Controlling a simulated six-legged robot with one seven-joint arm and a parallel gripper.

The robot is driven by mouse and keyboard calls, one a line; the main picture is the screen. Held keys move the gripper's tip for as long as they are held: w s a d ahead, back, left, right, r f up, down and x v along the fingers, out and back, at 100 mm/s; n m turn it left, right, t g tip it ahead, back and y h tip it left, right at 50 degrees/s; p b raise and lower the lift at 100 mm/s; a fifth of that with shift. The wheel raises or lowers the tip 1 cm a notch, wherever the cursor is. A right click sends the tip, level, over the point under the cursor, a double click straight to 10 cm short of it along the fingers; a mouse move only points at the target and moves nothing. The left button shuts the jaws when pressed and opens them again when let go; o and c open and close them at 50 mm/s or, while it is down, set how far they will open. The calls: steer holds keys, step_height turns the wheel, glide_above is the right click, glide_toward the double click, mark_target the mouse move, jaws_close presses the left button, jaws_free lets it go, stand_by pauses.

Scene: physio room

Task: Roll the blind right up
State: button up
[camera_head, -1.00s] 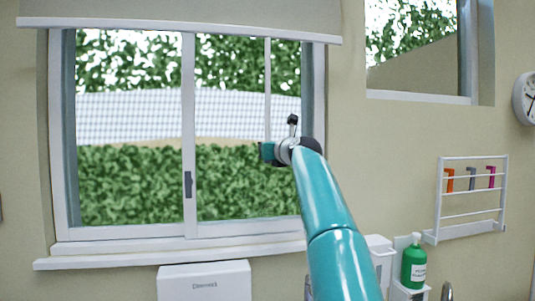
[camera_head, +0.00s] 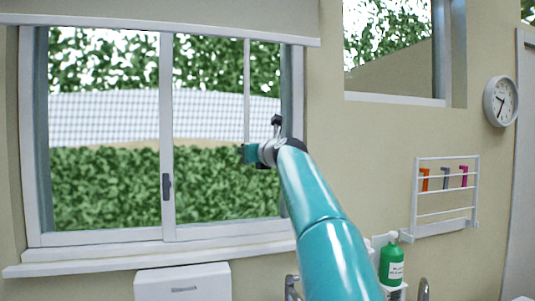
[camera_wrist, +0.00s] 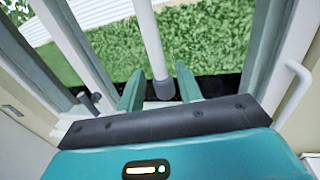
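The blind (camera_head: 250,14) is a plain beige sheet with a pale bottom bar (camera_head: 160,29), across the top of the window in the head view. Its upper part is out of frame. A thin white rod (camera_head: 246,90) hangs below the bar in front of the right pane. My gripper (camera_head: 246,153) is at the rod's lower end. In the wrist view, the rod (camera_wrist: 148,35) ends in a grey tip between the two green fingers of my gripper (camera_wrist: 160,88). The fingers are apart, with a visible gap on each side of the rod.
The window (camera_head: 166,120) has a dark handle and a sill (camera_head: 140,256) below. A white box (camera_head: 183,283) is under the sill. Right of my arm are a green bottle (camera_head: 392,262), a wall rack (camera_head: 447,198) and a clock (camera_head: 500,101).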

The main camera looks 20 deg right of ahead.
steer(key=s+d, duration=0.2)
steer(key=s, duration=0.8)
steer(key=shift+s, duration=0.3)
steer(key=shift+d, duration=0.1)
